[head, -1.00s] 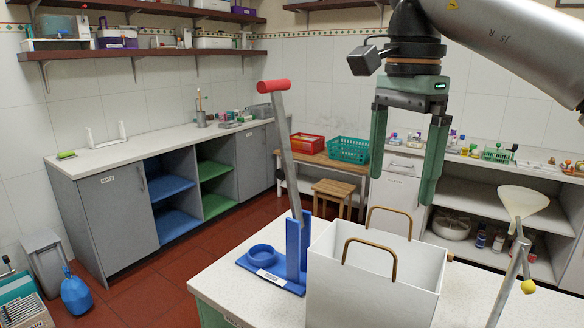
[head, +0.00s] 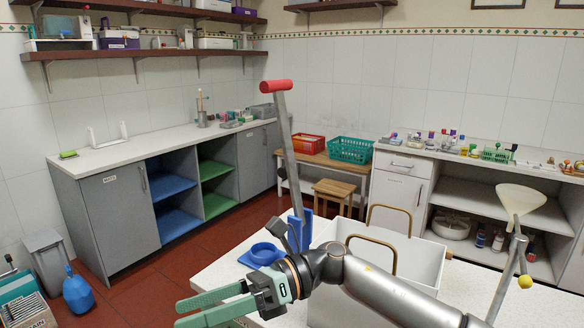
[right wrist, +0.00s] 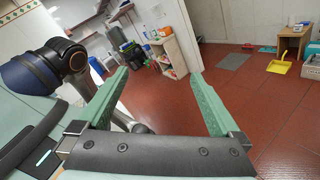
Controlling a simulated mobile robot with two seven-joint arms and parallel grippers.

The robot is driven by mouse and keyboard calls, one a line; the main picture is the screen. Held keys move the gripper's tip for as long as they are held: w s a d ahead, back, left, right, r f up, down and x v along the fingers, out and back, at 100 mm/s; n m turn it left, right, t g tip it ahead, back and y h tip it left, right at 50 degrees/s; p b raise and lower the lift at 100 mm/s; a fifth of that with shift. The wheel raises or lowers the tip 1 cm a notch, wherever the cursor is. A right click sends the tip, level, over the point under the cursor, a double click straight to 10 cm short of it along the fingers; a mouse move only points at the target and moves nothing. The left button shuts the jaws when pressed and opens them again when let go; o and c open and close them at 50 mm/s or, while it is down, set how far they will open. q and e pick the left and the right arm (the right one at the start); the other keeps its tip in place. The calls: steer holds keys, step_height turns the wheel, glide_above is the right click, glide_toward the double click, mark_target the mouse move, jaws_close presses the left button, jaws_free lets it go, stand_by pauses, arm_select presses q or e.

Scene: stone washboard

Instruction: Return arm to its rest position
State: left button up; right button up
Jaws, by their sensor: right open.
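My right gripper (head: 181,311) is low in the head view, left of centre, pointing left over the front of the white-topped table. Its arm comes in from the right and crosses in front of the white box. The two green fingers are apart with nothing between them. In the right wrist view the same gripper (right wrist: 158,76) shows open and empty, facing out over the red floor. My left arm and gripper are not in view.
The white box (head: 425,262) with brown handles stands on the table (head: 212,278), partly hidden by my arm. Behind the gripper are a blue stand (head: 261,254) and a red-topped grey bar (head: 287,150). A funnel (head: 520,199) is at right. Open red floor (right wrist: 235,110) lies beyond the fingers.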

steer(key=w+d+f+n+t+h, duration=0.15)
steer(key=d+f+n+t, duration=0.25)
steer(key=f+n+t, duration=0.5)
steer(key=w+d+f+n+t+h, duration=0.1)
steer(key=w+d+f+n+t, duration=0.35)
steer(key=n, duration=0.95)
steer(key=w+d+f+n+t+h, duration=0.15)
steer(key=d+f+n+t, duration=0.3)
steer(key=n+t, duration=0.65)
steer(key=s+d+f+m+g+h, duration=0.4)
steer(key=s+d+f, duration=0.4)
steer(key=s+f, duration=0.2)
steer(key=s+d+f+m+g+h, duration=0.4)
steer(key=s+d+f+m, duration=0.4)
steer(key=f, duration=0.6)
steer(key=shift+s+d+f+m+h, duration=0.2)
steer(key=shift+s+m+h, duration=0.3)
steer(key=shift+s+h, duration=0.4)
